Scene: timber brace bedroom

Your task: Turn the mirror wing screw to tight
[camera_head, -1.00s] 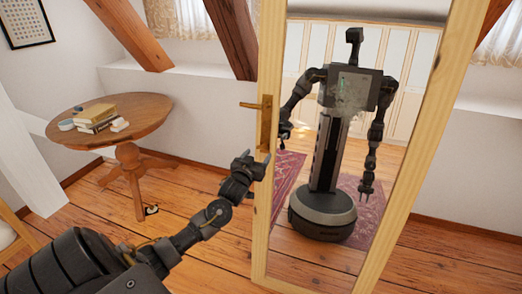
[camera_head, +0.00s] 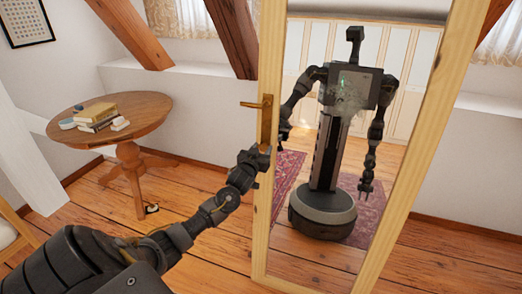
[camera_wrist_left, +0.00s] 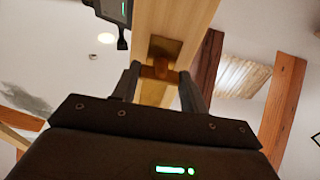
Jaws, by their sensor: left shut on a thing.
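The tall mirror (camera_head: 335,130) stands in a pale wooden frame. In the left wrist view, the brass-brown wing screw (camera_wrist_left: 159,70) sits on a brass plate (camera_wrist_left: 166,45) on the frame's edge. My left gripper (camera_wrist_left: 160,84) is shut on the wing screw, with one finger on each side of it. In the head view my left gripper (camera_head: 263,156) is at the left post of the frame, just below a brass lever (camera_head: 256,104), and hides the wing screw there. My right gripper shows only as a small reflection in the glass.
A round wooden table (camera_head: 148,108) with several books (camera_head: 97,116) stands to the left of the mirror. Slanted timber braces (camera_head: 232,35) rise behind. The plank floor (camera_head: 190,255) between table and mirror is clear. The mirror reflects my body and a red rug.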

